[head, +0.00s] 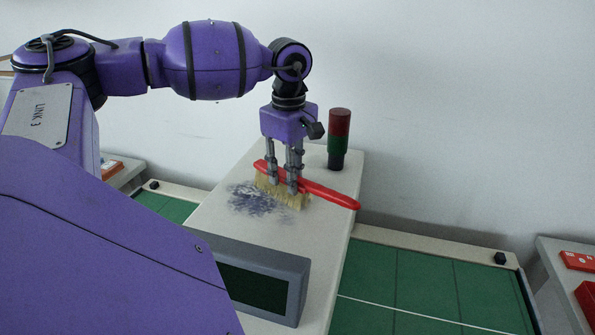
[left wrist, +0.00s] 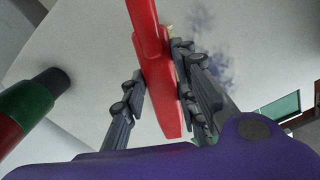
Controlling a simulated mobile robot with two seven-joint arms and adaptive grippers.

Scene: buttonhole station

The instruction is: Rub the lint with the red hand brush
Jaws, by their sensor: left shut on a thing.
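The red hand brush (head: 331,194) has a long red handle and pale tan bristles pointing down. My left gripper (head: 284,188) is shut on the brush near its head. In the head view the bristles are at the top of the beige machine (head: 318,235), at the right edge of the lint; I cannot tell how firmly they touch. The lint (head: 252,199) is a dark bluish smudge, partly hidden by the brush. In the left wrist view the red brush (left wrist: 155,70) lies between the fingers, and the lint (left wrist: 200,45) shows behind them. My right gripper is not in view.
A red and green signal light (head: 339,138) stands on the machine behind the brush. A grey box with a dark screen (head: 254,286) sits at the machine's front. A green mat (head: 425,285) is at the right. Red items (head: 578,262) lie at the far right.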

